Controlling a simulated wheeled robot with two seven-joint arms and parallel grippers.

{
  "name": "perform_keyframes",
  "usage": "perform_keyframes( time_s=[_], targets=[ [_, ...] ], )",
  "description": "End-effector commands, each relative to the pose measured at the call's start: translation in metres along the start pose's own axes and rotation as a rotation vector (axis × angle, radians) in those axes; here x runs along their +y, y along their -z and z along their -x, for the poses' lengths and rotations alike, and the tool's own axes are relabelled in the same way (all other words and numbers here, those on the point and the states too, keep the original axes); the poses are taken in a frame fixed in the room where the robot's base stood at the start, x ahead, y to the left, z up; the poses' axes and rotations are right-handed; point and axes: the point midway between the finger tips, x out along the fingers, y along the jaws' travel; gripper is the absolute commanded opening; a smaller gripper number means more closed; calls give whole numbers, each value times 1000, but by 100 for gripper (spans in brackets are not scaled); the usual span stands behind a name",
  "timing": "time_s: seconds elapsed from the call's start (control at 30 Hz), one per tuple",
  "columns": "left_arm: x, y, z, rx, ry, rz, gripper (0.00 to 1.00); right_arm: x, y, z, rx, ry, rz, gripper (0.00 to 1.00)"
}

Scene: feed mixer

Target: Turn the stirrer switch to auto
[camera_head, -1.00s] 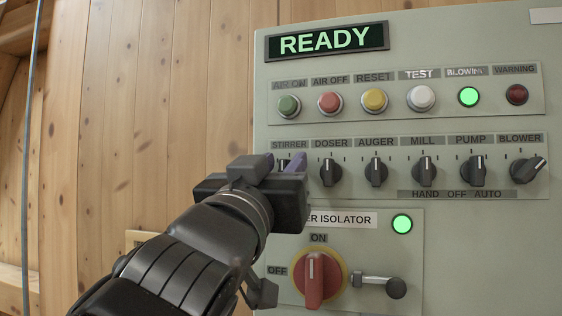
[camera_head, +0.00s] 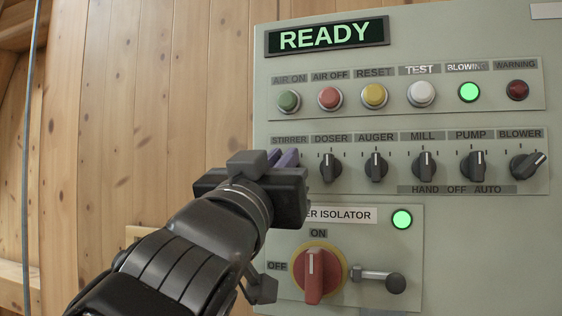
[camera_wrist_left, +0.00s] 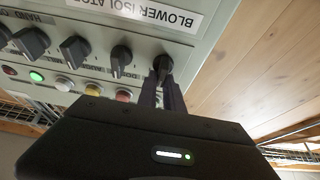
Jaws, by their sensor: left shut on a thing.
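The stirrer switch is the leftmost of a row of black knobs, under the STIRRER label (camera_head: 289,140). In the head view my left gripper (camera_head: 285,158) covers the knob. The left wrist view, upside down, shows the black stirrer switch (camera_wrist_left: 162,64) with the dark fingers of my left gripper (camera_wrist_left: 164,92) closed on it. I cannot read the position the knob points to. The HAND OFF AUTO strip (camera_head: 457,190) runs under the right knobs. My right gripper is not in view.
The doser switch (camera_head: 331,168) is close to the right of my left gripper. Push buttons, such as the green one (camera_head: 288,101), sit above. The red isolator handle (camera_head: 314,276) is below, beside a dark-knobbed lever (camera_head: 395,283). The READY display (camera_head: 326,38) is lit.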

Motion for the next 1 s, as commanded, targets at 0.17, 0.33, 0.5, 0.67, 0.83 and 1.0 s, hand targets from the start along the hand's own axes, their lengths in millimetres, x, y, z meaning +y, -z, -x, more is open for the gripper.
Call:
perform_keyframes(
  time_s=[0.17,0.33,0.5,0.67,0.83,1.0],
  targets=[
    [0,0,0,-1,-12,-25,0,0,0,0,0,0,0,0],
    [1,-1,0,-2,-40,-85,0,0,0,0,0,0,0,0],
    [3,-1,0,-2,-85,-185,0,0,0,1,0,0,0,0],
    [4,-2,0,-2,-138,-308,0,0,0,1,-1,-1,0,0],
    [7,-3,1,0,-189,-429,0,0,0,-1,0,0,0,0],
    [8,-5,1,0,-235,-534,0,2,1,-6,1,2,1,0]
  ],
)
